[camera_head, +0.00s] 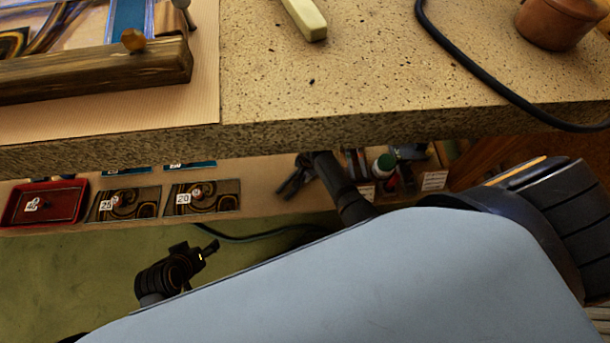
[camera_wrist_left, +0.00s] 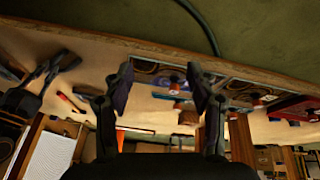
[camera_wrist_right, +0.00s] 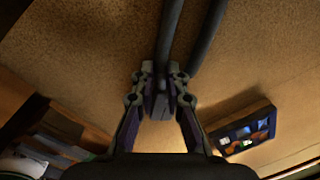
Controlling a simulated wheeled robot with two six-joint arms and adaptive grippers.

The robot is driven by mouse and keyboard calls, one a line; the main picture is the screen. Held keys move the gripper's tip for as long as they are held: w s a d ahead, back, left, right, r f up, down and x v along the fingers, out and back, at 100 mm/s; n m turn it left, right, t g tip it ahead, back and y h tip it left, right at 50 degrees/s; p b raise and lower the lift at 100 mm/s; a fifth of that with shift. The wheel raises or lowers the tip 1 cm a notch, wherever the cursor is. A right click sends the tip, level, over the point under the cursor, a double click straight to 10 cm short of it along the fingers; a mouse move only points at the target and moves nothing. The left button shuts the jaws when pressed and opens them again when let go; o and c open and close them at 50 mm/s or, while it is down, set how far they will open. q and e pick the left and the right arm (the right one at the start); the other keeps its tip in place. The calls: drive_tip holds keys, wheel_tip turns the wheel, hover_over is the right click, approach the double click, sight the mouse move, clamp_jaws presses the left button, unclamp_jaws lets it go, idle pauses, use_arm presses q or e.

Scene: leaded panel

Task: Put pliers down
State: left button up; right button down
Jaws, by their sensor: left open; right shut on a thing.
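My right gripper (camera_wrist_right: 160,85) is shut on the pliers (camera_wrist_right: 171,35) in the right wrist view. Two dark handles run up from between the fingers, and a blunt end shows below the fingertips. A tan surface lies behind them; I cannot tell whether the pliers touch it. In the head view my right gripper (camera_head: 295,182) is below the bench edge, over the lower shelf, and the pliers are not clear there. My left gripper (camera_head: 207,251) is low, in front of the shelf. The left wrist view shows it (camera_wrist_left: 161,78) open and empty.
The workbench (camera_head: 310,100) overhangs the shelf. The shelf (camera_head: 260,185) carries a red tray (camera_head: 70,202), numbered patterned tiles (camera_head: 200,203) and a green-capped bottle (camera_head: 384,166). A black cable (camera_head: 470,65) and terracotta pot (camera_head: 556,24) are on the bench.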

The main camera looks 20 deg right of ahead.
drive_tip(key=c, duration=1.8)
unclamp_jaws()
drive_tip(key=shift+f, duration=0.15)
drive_tip(key=o, duration=0.4)
use_arm(q)
wheel_tip(320, 180, up, 6)
drive_tip(key=s+a+g+y+p, duration=0.1)
drive_tip(key=a+g+p, duration=0.1)
drive_tip(key=p, duration=0.4)
drive_tip(key=shift+s+a+f+g, duration=0.25)
drive_tip(key=shift+a+g, duration=0.1)
drive_tip(key=shift+g, duration=0.35)
use_arm(e)
drive_tip(key=r, duration=0.8)
drive_tip(key=s+d+r, duration=0.1)
drive_tip(key=r, duration=0.3)
drive_tip(key=shift+r, duration=0.1)
